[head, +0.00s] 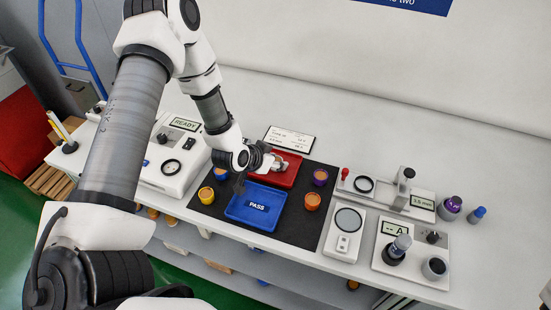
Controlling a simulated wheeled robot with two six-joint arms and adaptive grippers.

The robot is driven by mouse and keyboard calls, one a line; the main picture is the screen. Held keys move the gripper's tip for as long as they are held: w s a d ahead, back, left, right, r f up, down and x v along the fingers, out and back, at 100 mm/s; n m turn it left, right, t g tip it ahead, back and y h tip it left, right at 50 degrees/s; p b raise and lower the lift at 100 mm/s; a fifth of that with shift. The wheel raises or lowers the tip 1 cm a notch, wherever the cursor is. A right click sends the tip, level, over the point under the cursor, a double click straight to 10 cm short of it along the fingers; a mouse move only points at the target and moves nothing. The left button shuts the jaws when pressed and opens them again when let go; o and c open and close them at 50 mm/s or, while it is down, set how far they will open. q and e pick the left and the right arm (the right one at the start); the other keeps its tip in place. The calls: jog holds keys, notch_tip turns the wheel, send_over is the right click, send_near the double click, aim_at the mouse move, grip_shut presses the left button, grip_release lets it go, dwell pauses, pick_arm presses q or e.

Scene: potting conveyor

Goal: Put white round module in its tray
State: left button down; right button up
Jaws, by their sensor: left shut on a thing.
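My left gripper (272,163) reaches in from the left and is at the red tray (289,178), over its left part. It is shut on a small pale thing at its fingertips, which I take for the white round module; the fingers hide most of it and its shape is unclear. I cannot tell whether it touches the tray floor. The blue tray (243,215) marked PASS lies in front of the red tray on the dark mat. My right gripper is out of view.
A white card (290,138) is behind. Instruments (346,221) crowd the right; a READY device (171,165) stands left.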

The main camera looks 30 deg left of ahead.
pick_arm(q)
jog(key=shift+s+a, duration=0.1)
jog(key=c, duration=1)
grip_release()
jog(key=shift+o, duration=1.4)
jog(key=shift+f, duration=0.1)
jog(key=shift+r, duration=0.35)
jog(key=p+v, duration=0.2)
jog(key=v, duration=0.9)
jog(key=shift+s+r+p, duration=0.15)
jog(key=shift+s+p, duration=0.2)
jog(key=shift+s, duration=0.05)
